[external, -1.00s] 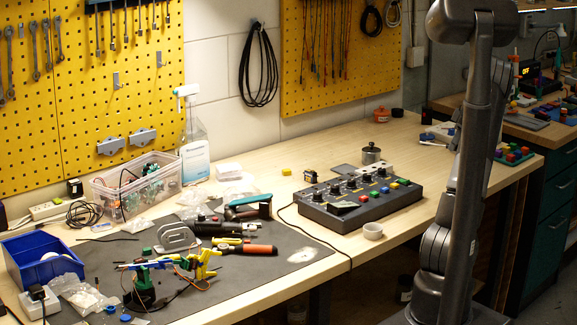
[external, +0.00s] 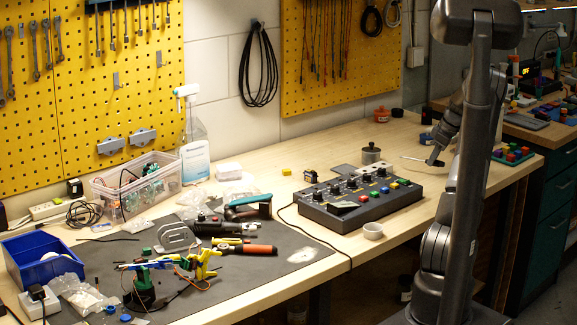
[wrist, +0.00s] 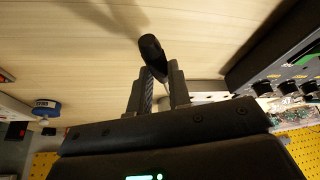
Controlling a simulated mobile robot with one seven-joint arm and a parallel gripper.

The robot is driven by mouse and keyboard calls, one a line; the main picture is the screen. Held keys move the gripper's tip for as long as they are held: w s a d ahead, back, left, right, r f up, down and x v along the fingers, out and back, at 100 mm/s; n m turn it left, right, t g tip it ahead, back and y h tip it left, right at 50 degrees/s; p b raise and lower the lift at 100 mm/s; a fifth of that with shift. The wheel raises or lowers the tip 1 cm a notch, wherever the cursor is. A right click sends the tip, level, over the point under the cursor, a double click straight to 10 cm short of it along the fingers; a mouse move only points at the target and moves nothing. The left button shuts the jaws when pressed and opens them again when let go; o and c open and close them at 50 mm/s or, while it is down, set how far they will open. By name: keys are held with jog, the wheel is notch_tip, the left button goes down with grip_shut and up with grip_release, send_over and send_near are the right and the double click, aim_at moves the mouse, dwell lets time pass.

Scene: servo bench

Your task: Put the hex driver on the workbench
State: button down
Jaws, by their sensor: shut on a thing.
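The hex driver is held in my gripper (external: 436,155). The gap between driver and bench is hard to judge.
A control box (external: 360,205) with knobs and coloured buttons stands left of my gripper; its edge shows in the wrist view (wrist: 285,70). Bare wood lies around the gripper. Clutter covers the dark mat (external: 262,285).

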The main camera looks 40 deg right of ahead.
jog(key=shift+f, duration=1.9)
jog(key=c, duration=1.3)
grip_release()
jog(key=shift+f, duration=0.15)
jog(key=shift+c, duration=0.2)
